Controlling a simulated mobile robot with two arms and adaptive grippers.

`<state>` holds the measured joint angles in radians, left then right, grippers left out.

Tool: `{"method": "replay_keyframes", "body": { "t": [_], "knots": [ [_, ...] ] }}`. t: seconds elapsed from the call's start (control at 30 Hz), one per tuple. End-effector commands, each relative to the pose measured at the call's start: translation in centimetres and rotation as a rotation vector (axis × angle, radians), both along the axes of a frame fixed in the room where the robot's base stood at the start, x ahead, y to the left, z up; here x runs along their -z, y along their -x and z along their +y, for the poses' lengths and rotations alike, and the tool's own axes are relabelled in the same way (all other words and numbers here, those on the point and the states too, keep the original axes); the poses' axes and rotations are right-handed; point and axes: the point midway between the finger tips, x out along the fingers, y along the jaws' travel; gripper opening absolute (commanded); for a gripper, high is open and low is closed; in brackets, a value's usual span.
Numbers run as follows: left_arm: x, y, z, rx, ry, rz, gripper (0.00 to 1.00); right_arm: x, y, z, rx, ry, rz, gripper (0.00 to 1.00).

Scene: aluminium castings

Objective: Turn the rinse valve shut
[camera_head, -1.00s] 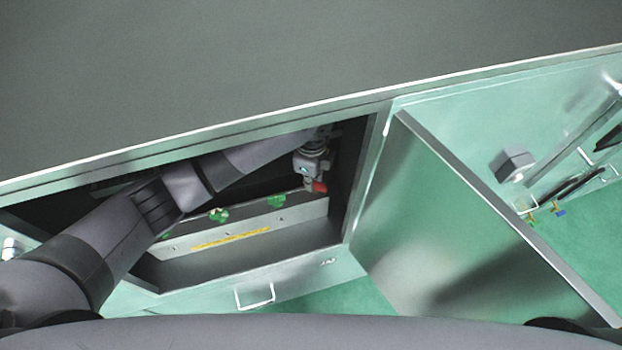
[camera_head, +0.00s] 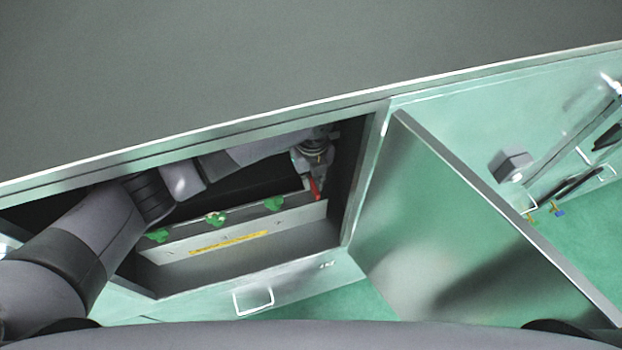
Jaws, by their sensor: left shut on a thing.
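The red valve handle (camera_head: 315,188) is at the right end of a row inside the open cabinet, at the top of a pale panel (camera_head: 260,226). It stands nearly upright in the picture, slightly tilted. My left gripper (camera_head: 313,178) reaches into the cabinet from the left and is shut on the red handle; its fingertips are small and partly in shadow. Three green valve handles (camera_head: 215,219) sit to the left on the same panel. My right gripper is not in view.
The cabinet's opened door (camera_head: 440,210) stands to the right. The dark worktop (camera_head: 250,80) overhangs the opening and its edge runs close above my left arm. A drawer handle (camera_head: 254,300) is below. A yellow label (camera_head: 228,243) is on the panel.

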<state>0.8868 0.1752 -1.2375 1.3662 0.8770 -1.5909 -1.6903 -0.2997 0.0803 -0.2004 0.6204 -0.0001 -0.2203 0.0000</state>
Motion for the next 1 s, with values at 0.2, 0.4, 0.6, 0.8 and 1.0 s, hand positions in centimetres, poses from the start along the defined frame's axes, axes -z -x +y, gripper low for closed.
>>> {"method": "replay_keyframes", "body": {
  "t": [0.2,0.4,0.6,0.8,1.0],
  "knots": [
    [-0.16,-0.16,-0.13,0.065,0.003,-0.004,0.0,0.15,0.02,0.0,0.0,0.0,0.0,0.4],
    [-0.18,-0.15,-0.16,0.086,0.003,-0.003,0.0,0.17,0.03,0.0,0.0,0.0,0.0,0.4],
    [-0.19,-0.14,-0.17,0.088,0.002,-0.003,0.0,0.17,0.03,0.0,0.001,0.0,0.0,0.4],
    [-0.19,-0.14,-0.17,0.087,0.002,-0.004,0.14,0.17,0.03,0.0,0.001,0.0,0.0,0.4],
    [-0.11,-0.09,-0.14,0.086,0.002,-0.002,0.27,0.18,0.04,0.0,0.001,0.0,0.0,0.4]
  ]
}}
